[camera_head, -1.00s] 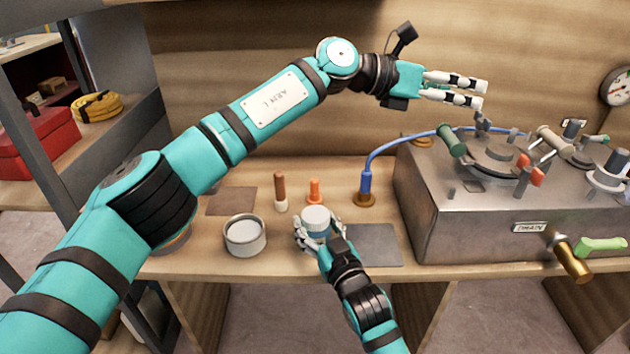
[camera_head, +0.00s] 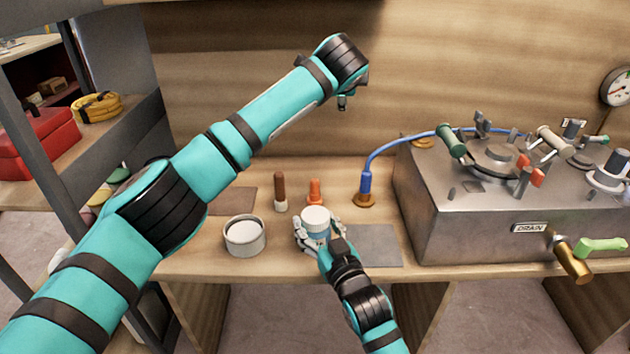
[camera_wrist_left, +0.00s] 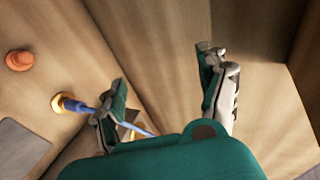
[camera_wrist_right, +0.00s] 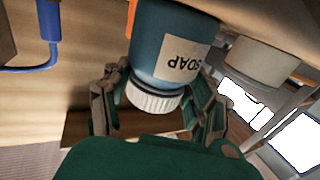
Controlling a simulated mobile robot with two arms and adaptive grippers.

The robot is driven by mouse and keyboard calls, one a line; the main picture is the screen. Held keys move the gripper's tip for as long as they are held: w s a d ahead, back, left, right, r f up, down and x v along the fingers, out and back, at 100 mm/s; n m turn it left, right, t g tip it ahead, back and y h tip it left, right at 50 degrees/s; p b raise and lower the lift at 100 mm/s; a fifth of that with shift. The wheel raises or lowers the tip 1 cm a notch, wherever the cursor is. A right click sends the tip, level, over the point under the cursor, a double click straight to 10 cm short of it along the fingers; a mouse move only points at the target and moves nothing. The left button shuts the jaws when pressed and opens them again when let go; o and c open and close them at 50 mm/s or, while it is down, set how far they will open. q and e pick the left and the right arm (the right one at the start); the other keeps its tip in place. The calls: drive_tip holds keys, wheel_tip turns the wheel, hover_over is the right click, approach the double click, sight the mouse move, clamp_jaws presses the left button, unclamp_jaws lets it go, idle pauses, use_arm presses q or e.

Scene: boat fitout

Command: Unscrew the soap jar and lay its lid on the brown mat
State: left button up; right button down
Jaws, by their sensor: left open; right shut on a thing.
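The soap jar (camera_head: 317,230) is blue with a white lid (camera_head: 315,215), standing upright at the bench front in the head view. My right gripper (camera_head: 317,239) is shut around it. The right wrist view shows the jar's SOAP label (camera_wrist_right: 182,60) upside down and the ridged lid (camera_wrist_right: 153,101) on the jar. The brown mat (camera_head: 236,200) lies at the left of the bench, partly hidden by my left arm.
An open round tin (camera_head: 245,237) stands left of the jar. A grey mat (camera_head: 375,246) lies right of it. Behind are a brown-handled tool (camera_head: 280,190), an orange piece (camera_head: 315,190) and a blue hose (camera_head: 366,180). A metal unit (camera_head: 480,225) fills the right.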

use_arm(q)
drive_tip(key=s+a+f+n+g+y, duration=0.1)
drive_tip(key=s+a+f+g, duration=0.3)
drive_tip(key=s+f+g, duration=0.45)
drive_tip(key=g, duration=0.4)
hover_over(315, 214)
wheel_tip(315, 214, down, 6)
drive_tip(key=shift+r, duration=0.15)
drive_tip(key=shift+y, duration=0.3)
drive_tip(key=shift+s+f, duration=0.1)
drive_tip(key=shift+f, duration=3.75)
drive_tip(key=c, duration=1.2)
drive_tip(key=n, duration=0.6)
drive_tip(key=shift+n, duration=0.4)
